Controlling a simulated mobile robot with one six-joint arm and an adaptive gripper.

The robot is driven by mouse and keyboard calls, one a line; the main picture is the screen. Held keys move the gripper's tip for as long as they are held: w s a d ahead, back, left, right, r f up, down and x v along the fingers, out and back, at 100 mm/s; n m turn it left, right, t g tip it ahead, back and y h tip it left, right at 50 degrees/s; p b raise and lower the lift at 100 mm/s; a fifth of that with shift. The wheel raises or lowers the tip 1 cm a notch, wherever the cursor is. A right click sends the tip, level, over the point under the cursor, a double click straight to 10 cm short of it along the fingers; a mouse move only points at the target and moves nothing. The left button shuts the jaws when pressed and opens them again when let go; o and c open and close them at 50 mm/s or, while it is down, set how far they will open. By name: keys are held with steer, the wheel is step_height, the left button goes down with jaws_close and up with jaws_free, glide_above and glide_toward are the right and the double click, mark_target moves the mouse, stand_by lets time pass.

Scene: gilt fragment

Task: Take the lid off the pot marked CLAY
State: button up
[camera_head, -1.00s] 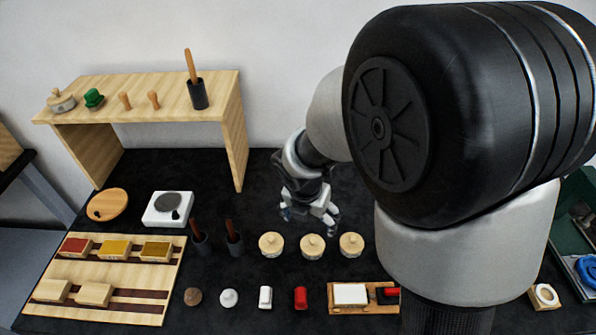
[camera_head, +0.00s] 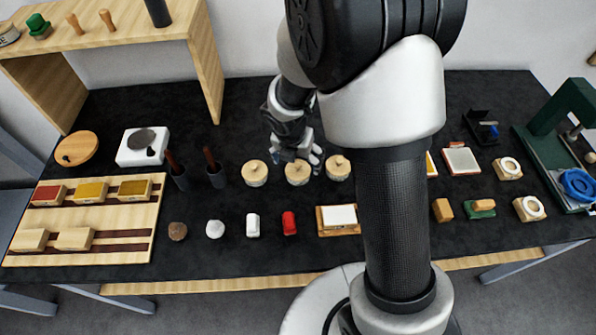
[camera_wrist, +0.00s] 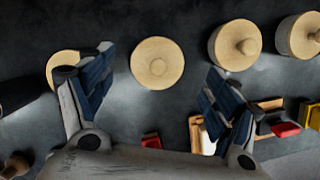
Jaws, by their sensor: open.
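Three round pots with pale wooden knobbed lids stand in a row: a left pot (camera_head: 255,174), a middle pot (camera_head: 297,174) and a right pot (camera_head: 338,168). My gripper (camera_head: 298,156) is open and empty, just above and behind the middle pot. In the wrist view its fingers (camera_wrist: 158,66) are spread, with the middle pot's lid (camera_wrist: 157,63) between them in the picture, apart from both. The left finger partly covers the left pot (camera_wrist: 60,66). The right pot (camera_wrist: 235,46) and a fourth lidded pot (camera_wrist: 300,36) lie further right. I can read no CLAY mark.
In front stand a white block (camera_head: 252,225), a red block (camera_head: 289,223) and a tray (camera_head: 338,229). Two dark holders (camera_head: 216,177) with sticks are left of the pots. A wooden shelf (camera_head: 110,48) stands at the back left. My arm hides part of the table.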

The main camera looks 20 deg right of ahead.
mark_target(298, 164)
steer(key=b+x, duration=0.2)
steer(key=x, duration=0.2)
steer(key=shift+a+f, duration=0.1)
steer(key=shift+f, duration=0.05)
steer(key=shift+c, duration=0.2)
steer(key=c, duration=0.9)
